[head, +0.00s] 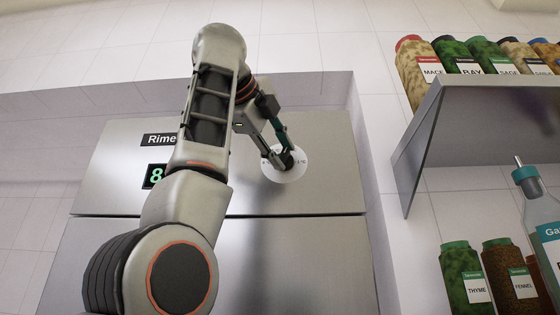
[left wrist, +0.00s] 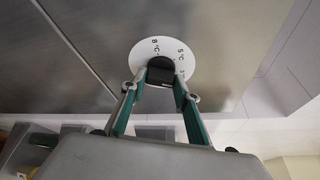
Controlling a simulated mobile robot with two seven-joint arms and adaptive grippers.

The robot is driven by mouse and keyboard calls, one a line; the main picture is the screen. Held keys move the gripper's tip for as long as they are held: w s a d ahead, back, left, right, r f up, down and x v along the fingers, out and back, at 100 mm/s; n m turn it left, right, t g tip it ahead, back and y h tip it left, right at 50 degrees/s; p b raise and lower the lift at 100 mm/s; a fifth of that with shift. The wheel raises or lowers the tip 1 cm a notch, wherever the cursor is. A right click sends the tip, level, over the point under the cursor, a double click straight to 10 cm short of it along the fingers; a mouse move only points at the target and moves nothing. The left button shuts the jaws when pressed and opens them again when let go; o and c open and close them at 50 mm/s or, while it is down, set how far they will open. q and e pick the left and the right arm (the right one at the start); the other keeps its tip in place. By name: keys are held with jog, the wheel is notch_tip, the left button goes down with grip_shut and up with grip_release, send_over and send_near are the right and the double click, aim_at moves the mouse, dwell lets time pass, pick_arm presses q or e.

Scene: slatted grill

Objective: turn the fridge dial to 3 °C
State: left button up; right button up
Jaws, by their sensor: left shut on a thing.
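The fridge (head: 300,120) has a brushed steel front with a round white dial plate (head: 290,176) at its upper right. A black dial knob (left wrist: 160,68) stands at the plate's middle. My left gripper (head: 282,158) is shut on the knob, one finger on each side. In the left wrist view the white plate (left wrist: 146,50) shows the marks 8 °C and 5 °C, and part of another mark at its right edge. I cannot tell which mark the knob points to. A black display (head: 153,176) shows a green 8, partly hidden by my arm. My right gripper is not in view.
A grey wall shelf (head: 480,110) with several spice jars (head: 418,72) juts out to the right of the fridge. Below it stand more jars (head: 462,280) and a teal-capped bottle (head: 538,215). The fridge front around the dial is clear.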

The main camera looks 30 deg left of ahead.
pick_arm(q)
jog(key=shift+m+g+p, duration=0.3)
jog(key=shift+m, duration=0.2)
jog(key=o, duration=1.1)
jog(key=v, duration=1.2)
